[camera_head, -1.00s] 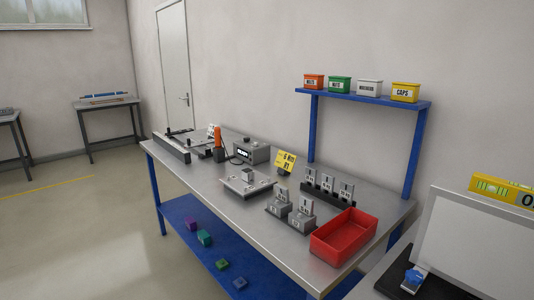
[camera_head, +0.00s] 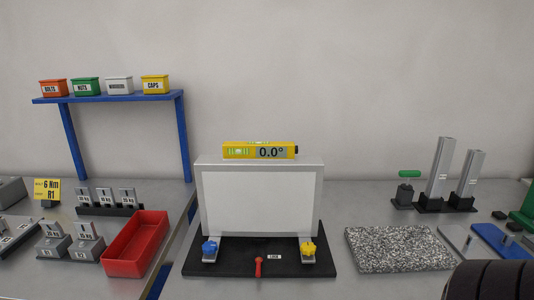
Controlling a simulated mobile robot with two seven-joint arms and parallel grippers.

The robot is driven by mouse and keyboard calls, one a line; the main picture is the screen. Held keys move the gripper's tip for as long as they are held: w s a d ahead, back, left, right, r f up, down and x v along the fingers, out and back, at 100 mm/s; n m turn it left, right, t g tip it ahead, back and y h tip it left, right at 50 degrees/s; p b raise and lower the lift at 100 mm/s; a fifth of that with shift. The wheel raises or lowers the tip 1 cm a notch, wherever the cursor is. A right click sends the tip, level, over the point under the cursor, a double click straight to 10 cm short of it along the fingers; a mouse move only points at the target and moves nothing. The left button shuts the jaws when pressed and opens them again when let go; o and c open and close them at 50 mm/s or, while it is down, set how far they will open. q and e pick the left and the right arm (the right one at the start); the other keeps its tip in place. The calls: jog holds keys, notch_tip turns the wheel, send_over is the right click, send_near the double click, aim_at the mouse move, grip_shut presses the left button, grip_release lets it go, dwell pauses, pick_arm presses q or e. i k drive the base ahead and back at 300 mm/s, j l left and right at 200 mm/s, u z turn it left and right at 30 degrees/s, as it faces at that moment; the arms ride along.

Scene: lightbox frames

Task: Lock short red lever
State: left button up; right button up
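The short red lever (camera_head: 258,267) stands at the front middle of a black base plate (camera_head: 225,264), pointing roughly toward me. A small white label (camera_head: 274,257) sits just right of it; its text is too small to read surely. Behind it a white panel in a grey frame (camera_head: 262,203) stands upright on the plate. A yellow level (camera_head: 260,151) reading 0.0° rests on top of the frame. A blue knob (camera_head: 209,248) is at the frame's lower left and a yellow knob (camera_head: 308,248) at its lower right. Neither gripper is in view.
A red bin (camera_head: 136,244) and small labelled blocks stand on the left table. A speckled slab (camera_head: 399,249) and two metal uprights (camera_head: 440,168) are on the right. A dark ribbed shape, possibly my arm, fills the lower right corner. The bench before the plate is clear.

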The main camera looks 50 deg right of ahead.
aim_at(259, 261)
jog(key=z, duration=1.4)
